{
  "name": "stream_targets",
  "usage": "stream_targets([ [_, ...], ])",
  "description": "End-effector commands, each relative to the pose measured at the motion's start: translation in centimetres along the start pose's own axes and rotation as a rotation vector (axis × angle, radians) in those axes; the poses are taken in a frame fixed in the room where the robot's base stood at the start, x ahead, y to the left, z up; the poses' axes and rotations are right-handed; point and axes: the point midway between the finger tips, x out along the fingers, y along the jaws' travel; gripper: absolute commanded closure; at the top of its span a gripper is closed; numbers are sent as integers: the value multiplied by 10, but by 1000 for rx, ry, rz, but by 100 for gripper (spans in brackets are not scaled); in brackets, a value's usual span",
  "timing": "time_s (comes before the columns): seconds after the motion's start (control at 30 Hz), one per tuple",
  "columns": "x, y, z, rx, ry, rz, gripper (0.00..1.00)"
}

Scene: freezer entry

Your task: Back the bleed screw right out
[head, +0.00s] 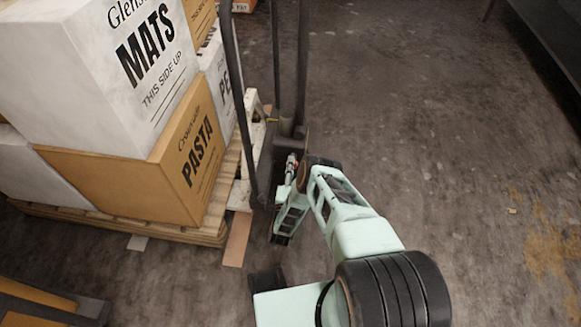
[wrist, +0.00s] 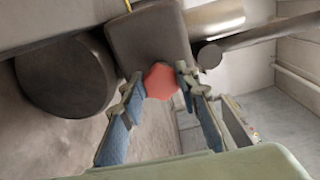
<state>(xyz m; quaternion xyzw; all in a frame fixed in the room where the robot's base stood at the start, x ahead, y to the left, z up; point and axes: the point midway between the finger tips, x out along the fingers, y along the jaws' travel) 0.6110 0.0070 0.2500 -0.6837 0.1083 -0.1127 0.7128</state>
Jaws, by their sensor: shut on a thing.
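The bleed screw shows in the wrist view as a red six-sided head (wrist: 161,80) against a dark grey block (wrist: 148,40). My gripper (wrist: 160,84) has one fingertip on each side of the red head and is shut on it. The screw's shank is hidden behind the head, so I cannot tell how far out it stands. In the head view my arm reaches down to the foot of a dark upright frame, and the screw cannot be made out there.
Dark upright bars (head: 277,60) rise beside my arm. Left of them, a wooden pallet (head: 213,232) carries stacked cartons, including a PASTA box (head: 130,180) and a white MATS box (head: 95,75). In the wrist view, a dark round part (wrist: 65,75) lies left of the block. The floor to the right (head: 450,150) is clear.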

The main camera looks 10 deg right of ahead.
Motion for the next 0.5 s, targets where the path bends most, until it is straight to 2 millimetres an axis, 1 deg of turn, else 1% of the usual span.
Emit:
stream_targets([
  [0.03, 3, -2, 1, -43, -2, -4, 95],
  [0.5, 4, -1, 1, -489, -1, -6, 95],
])
